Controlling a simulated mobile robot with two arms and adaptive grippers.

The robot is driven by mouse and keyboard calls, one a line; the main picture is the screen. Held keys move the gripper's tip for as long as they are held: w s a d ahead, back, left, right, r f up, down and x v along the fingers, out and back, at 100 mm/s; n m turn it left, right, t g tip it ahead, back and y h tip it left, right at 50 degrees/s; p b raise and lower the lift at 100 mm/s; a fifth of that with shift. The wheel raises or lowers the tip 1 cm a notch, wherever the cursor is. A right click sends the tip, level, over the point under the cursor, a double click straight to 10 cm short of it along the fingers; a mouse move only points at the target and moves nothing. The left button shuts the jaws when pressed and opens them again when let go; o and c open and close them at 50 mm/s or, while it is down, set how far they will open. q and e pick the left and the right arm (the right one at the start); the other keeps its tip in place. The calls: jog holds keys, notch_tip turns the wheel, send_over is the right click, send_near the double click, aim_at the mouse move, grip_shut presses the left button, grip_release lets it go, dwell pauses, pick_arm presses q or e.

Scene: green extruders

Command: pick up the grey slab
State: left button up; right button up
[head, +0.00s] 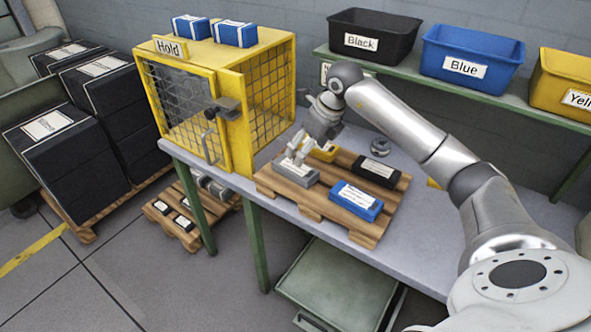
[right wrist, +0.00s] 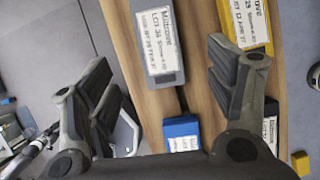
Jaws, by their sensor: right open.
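The grey slab (head: 296,172), with a white label, lies on the left part of a wooden pallet (head: 318,203) on the table. In the right wrist view the grey slab (right wrist: 170,68) lies between and beyond my open fingers. My right gripper (head: 297,154) is just above the slab, its fingers pointing down; it also shows in the right wrist view (right wrist: 160,75). It is open and empty. I cannot tell whether a finger touches the slab. My left gripper is not in view.
A yellow slab (head: 324,152), a black slab (head: 375,172) and a blue slab (head: 356,201) share the pallet. A yellow mesh Hold cage (head: 237,118) stands close on the left. Black (head: 373,37), blue (head: 472,58) and yellow (head: 562,82) bins line the shelf behind.

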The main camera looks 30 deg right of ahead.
aim_at(296, 167)
jog(key=x, duration=0.3)
jog(key=shift+w+a+f, duration=0.1)
jog(key=shift+a+f, duration=0.05)
jog(key=shift+f, duration=0.05)
jog(key=p+x, duration=0.2)
jog(key=x, duration=0.3)
jog(key=shift+f, duration=0.25)
jog(key=shift+r, duration=0.1)
jog(key=c, duration=1.3)
